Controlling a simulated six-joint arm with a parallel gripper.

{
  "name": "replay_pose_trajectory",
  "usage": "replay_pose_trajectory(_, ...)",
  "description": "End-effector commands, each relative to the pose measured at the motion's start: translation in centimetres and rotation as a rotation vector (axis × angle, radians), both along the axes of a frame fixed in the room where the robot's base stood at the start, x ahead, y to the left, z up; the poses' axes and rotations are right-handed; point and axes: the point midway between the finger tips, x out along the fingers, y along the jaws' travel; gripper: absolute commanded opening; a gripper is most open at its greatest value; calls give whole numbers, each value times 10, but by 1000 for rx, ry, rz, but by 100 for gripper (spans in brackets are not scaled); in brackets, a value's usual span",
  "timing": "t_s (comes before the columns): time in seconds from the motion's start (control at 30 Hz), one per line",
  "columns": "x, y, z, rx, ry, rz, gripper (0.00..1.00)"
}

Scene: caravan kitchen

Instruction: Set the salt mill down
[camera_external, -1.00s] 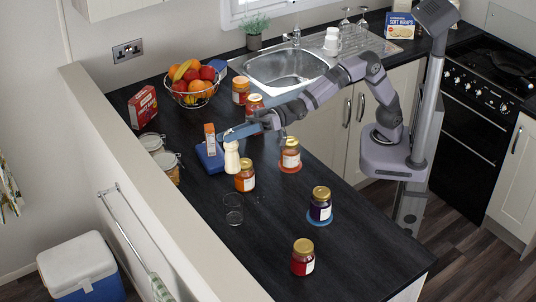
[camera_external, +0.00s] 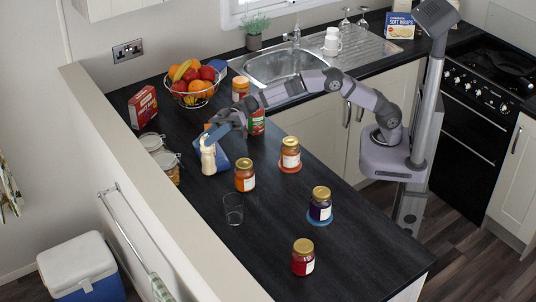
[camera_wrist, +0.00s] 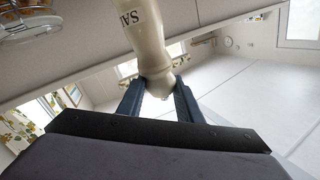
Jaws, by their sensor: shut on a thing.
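The salt mill (camera_external: 208,158) is cream-coloured and stands roughly upright at the far left part of the dark worktop (camera_external: 290,230). My gripper (camera_external: 214,135) is shut on its upper part. In the wrist view the salt mill (camera_wrist: 148,40) sits between both blue fingers (camera_wrist: 160,92), with the letters "SAL" partly visible on it. A blue block or stand (camera_external: 221,161) shows right behind the mill, partly hidden by it. I cannot tell whether the mill's base touches the surface under it.
An orange jar (camera_external: 244,179) and a clear glass (camera_external: 233,209) stand in front. Two clip-top jars (camera_external: 167,163) are left, near the ledge. A fruit basket (camera_external: 194,86), a red box (camera_external: 142,107) and other jars stand behind.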

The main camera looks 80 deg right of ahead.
Motion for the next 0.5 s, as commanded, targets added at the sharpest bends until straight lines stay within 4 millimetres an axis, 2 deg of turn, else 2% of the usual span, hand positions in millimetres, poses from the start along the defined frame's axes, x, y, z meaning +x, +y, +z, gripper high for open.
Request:
replay_pose_trajectory(0.27, 5, -7, -8, 1, -3, 2, 0)
replay_pose_trajectory(0.5, 5, -7, -39, -1, 0, 0, 0)
